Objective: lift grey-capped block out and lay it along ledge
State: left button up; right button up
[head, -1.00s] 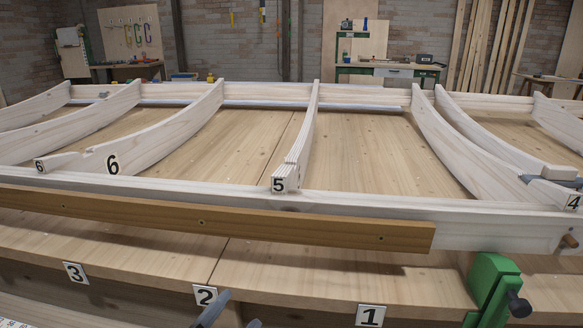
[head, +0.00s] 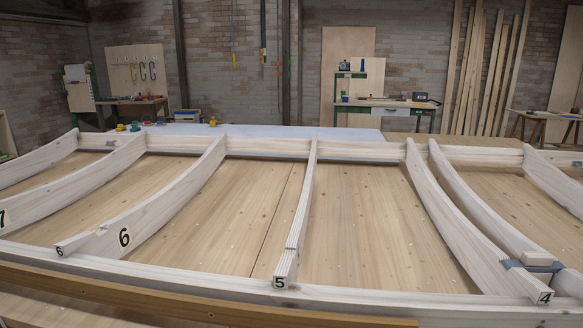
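A pale block with grey parts (head: 540,258) sits at the right between the two curved ribs by label 4. A grey strip shows at its left against the rib, and its lower part is hidden. This is the only thing near me that looks like a grey-capped block. A long pale front rail (head: 330,297) runs across the bottom, with a brown strip (head: 180,307) along its near face. Which surface is the ledge, I cannot tell. Neither of my grippers is in view.
Curved white ribs stand across the wooden panel; the rib with label 5 (head: 297,215) is in the middle and the rib with label 6 (head: 165,205) to its left. A far rail (head: 265,147) closes the frame. Benches and planks stand by the brick wall.

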aim_at(542, 265)
jog(key=z, duration=1.4)
jog(key=u, duration=0.9)
jog(key=l+u, duration=0.2)
jog(key=u, duration=0.15)
jog(key=l+u, duration=0.2)
jog(key=u, duration=0.2)
jog(key=l+u, duration=0.2)
jog(key=u, duration=0.15)
jog(key=k+l+u, duration=0.15)
jog(key=l+u, duration=0.15)
jog(key=k+l+u, duration=0.45)
jog(key=l, duration=0.25)
jog(key=k+l+u, duration=0.1)
jog(key=k+l, duration=0.2)
jog(key=l, duration=0.1)
